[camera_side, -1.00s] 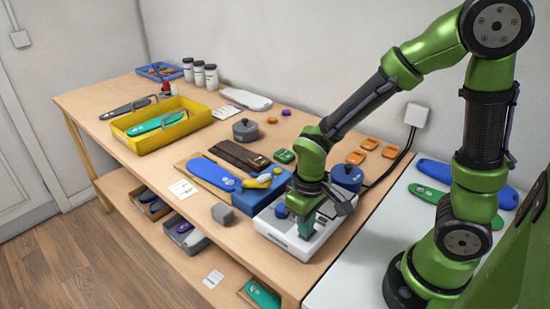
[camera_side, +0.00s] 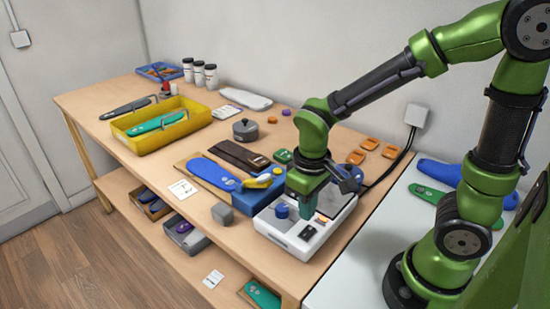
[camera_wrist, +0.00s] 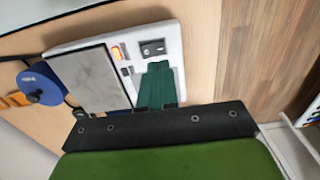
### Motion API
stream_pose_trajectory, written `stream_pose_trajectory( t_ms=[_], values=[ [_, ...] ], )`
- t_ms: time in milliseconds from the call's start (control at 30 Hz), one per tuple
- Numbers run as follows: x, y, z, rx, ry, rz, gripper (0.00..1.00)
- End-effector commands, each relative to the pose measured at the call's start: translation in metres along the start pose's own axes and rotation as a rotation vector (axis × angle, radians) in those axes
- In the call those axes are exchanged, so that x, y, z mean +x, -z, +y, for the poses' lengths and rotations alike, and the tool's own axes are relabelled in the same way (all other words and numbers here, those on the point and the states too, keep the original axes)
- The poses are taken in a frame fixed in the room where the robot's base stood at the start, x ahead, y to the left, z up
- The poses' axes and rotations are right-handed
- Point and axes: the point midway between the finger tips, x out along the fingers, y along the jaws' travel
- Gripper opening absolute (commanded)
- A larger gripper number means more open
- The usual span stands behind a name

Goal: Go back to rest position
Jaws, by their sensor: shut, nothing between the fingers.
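My gripper (camera_side: 308,212) points down over the white device (camera_side: 272,232) at the front right of the workbench. Its teal fingers are shut with nothing between them. The device has a blue knob (camera_side: 281,211), an orange rocker switch (camera_side: 321,223) and a dark panel (camera_side: 307,232). The wrist view shows its grey plate (camera_wrist: 92,75) beside the fingers, and the switch (camera_wrist: 118,52) clear of them. My gripper hides part of the device's top in the side view.
A blue block with a yellow piece (camera_side: 263,181) stands close left of the device. A blue round-topped item (camera_wrist: 42,83) is beyond it. Orange pieces (camera_side: 369,144) lie behind my gripper. A yellow tray (camera_side: 150,143) is farther left. The space above is open.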

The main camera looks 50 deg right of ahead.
Motion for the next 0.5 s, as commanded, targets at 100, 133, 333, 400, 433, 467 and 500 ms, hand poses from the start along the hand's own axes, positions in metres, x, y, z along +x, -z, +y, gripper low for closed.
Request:
stream_pose_trajectory(
  t_ms=[100, 133, 333, 400, 433, 467, 500],
  values=[
    [-0.009, 0.0, 0.0, 0.001, 0.001, 0.002, 0.0],
    [-0.011, 0.0, 0.0, 0.001, 0.001, 0.002, 0.0],
    [-0.016, 0.0, 0.0, 0.001, 0.0, 0.0, 0.0],
    [-0.016, 0.0, 0.0, 0.001, 0.0, 0.0, 0.0],
    [-0.016, 0.0, 0.0, 0.001, 0.0, 0.0, 0.0],
    [-0.016, 0.0, 0.0, 0.001, 0.0, 0.0, 0.0],
    [-0.016, 0.0, 0.0, 0.001, 0.0, 0.0, 0.0]
  ],
)
